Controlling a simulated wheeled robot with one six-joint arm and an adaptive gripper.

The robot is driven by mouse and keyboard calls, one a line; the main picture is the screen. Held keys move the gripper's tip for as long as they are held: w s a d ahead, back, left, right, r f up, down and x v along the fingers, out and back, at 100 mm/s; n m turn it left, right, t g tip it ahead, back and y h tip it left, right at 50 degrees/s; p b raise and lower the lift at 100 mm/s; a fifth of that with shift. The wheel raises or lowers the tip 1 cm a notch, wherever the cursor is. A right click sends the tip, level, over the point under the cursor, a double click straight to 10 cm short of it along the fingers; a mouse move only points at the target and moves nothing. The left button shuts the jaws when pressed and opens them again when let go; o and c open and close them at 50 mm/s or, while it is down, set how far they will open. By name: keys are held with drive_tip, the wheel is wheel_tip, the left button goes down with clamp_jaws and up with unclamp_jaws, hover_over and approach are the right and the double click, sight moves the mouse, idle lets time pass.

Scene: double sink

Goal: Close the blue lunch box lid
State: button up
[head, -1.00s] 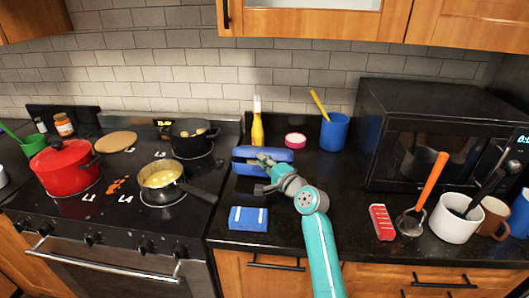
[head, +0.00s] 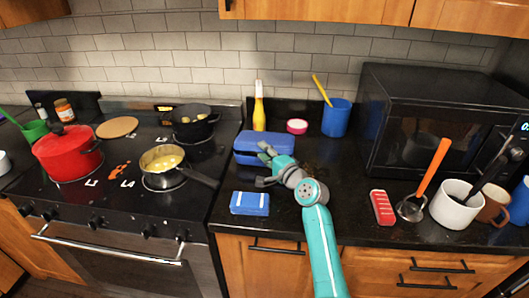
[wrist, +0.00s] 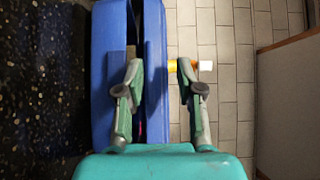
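The blue lunch box (head: 250,157) lies on the black counter right of the stove. Its blue lid (head: 262,141) is at the top, partly hidden by my gripper. In the wrist view the box base (wrist: 110,80) and the lid (wrist: 155,60) stand side by side with a dark gap between them, so the lid is not flush. My gripper (head: 263,165) is at the right front of the box. In the wrist view its fingers (wrist: 158,70) are apart; one overlaps the gap, the other is beyond the lid's outer side. Contact cannot be told.
A small blue box (head: 249,203) lies in front. A yellow bottle (head: 259,107) and a pink-rimmed round container (head: 297,126) stand behind. A blue cup (head: 336,118) and the microwave (head: 430,125) are to the right. A pan handle (head: 200,178) reaches toward the counter's left edge.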

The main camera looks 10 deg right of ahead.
drive_tip(key=shift+r, duration=0.1)
drive_tip(key=v, duration=1.2)
idle(0.4)
